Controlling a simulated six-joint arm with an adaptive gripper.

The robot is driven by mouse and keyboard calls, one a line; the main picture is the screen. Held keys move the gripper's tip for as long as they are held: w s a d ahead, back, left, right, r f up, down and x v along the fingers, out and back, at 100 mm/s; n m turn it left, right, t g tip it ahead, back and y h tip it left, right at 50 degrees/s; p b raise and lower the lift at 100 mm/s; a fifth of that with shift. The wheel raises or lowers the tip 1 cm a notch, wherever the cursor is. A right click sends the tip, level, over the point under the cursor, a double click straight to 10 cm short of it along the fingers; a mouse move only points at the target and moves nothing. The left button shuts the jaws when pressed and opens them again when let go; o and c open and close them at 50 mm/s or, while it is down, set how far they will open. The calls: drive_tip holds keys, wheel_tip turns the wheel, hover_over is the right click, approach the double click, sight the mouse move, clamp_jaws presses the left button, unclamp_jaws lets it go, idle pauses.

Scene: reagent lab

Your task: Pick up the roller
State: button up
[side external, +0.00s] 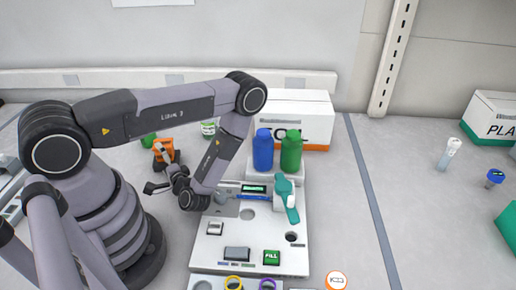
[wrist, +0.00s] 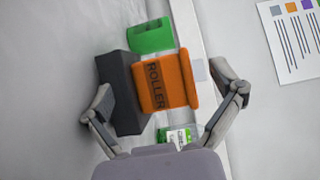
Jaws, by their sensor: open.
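The roller (wrist: 165,84) is an orange block labelled ROLLER with a dark grey part (wrist: 118,95) along its left side in the wrist view. In the side external view the orange roller (side external: 163,148) stands on the bench behind my forearm, partly hidden by my gripper and wrist. My gripper (wrist: 165,102) is open, with its fingers spread wide to the left and right of the roller. In the side external view my gripper (side external: 152,182) points left, close to the roller. I see no contact between fingers and roller.
A green block (wrist: 151,37) lies just beyond the roller. A green-labelled container (wrist: 176,136) is close on the near side. A white board (side external: 255,235) carries a blue bottle (side external: 263,150), a green bottle (side external: 291,151) and a teal tool (side external: 287,195).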

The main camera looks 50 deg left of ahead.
drive_tip(key=shift+a, duration=0.1)
drive_tip(key=c, duration=1.1)
